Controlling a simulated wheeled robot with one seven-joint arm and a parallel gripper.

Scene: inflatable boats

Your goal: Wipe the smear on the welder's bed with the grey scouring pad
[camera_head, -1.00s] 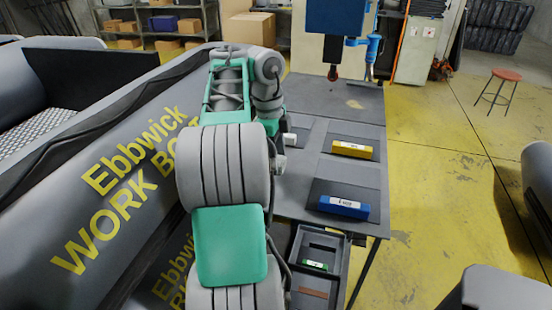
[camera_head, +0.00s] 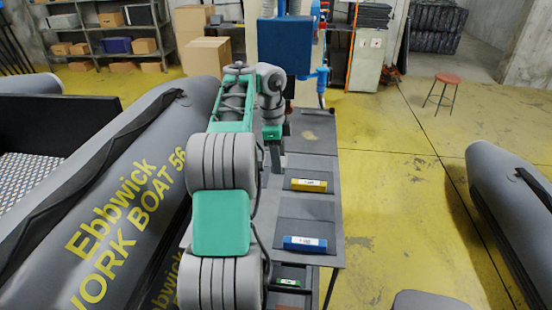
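The welder's bed (camera_head: 318,146) is a dark grey plate at the far end of the work table, under the blue welder head (camera_head: 285,45). My gripper (camera_head: 277,165) points down at the left side of the table, left of the yellow block and nearer to me than the smear. My own arm and the small view hide whether its fingers are open or shut. I cannot make out the grey scouring pad.
A yellow block (camera_head: 305,185) and a blue block (camera_head: 305,243) lie on dark mats along the table. A tray with a green item (camera_head: 288,282) is at the near end. Grey inflatable boats flank the table on the left (camera_head: 130,190) and right (camera_head: 505,200). Yellow floor right of the table is clear up to a red stool (camera_head: 447,79).

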